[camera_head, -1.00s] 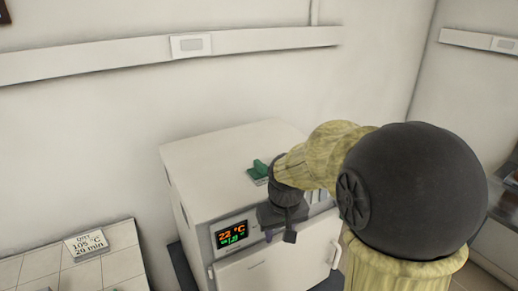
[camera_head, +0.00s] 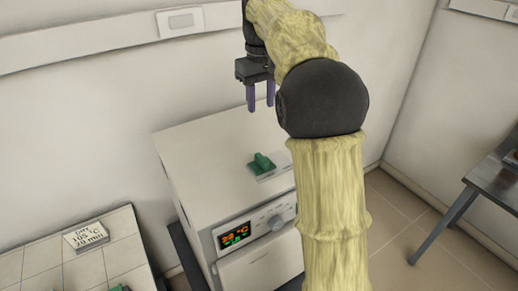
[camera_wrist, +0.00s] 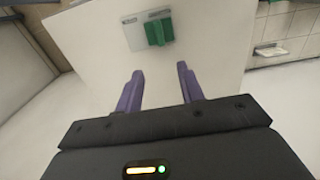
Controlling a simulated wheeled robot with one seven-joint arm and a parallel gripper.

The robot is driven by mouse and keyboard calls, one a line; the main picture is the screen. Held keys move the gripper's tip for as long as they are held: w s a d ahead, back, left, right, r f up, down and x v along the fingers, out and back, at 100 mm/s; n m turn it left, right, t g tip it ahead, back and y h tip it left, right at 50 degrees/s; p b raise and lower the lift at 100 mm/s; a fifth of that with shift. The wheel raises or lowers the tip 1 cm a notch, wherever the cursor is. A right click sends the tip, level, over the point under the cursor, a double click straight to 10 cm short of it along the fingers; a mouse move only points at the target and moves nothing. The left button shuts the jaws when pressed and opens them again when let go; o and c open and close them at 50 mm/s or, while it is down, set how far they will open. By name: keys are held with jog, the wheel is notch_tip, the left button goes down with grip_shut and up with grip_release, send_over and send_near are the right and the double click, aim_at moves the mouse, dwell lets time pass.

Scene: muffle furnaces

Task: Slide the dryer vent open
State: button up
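The dryer (camera_head: 215,150) is a white box with a control panel on its front. The green vent slider (camera_head: 262,162) sits on a pale plate on the dryer's top, towards the right. In the wrist view the green slider (camera_wrist: 159,31) stands at the right end of its labelled plate (camera_wrist: 133,33). My gripper (camera_head: 260,108) is above the dryer's top, pointing down, with its purple fingers apart and nothing between them. In the wrist view my gripper (camera_wrist: 158,75) is open, and the slider lies beyond its fingertips without contact.
The dryer's lit display (camera_head: 236,234) and a round knob (camera_head: 276,222) are on the front. A tiled bench (camera_head: 105,265) with a sign reading 105 °C, 20 min (camera_head: 87,236) stands at left. A dark table (camera_head: 490,185) stands at right. Walls stand behind.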

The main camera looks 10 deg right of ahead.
jog(key=p, duration=0.1)
send_near(262, 158)
notch_tip(262, 158, down, 9)
jog(key=shift+r, duration=0.1)
dwell(0.6)
grip_shut()
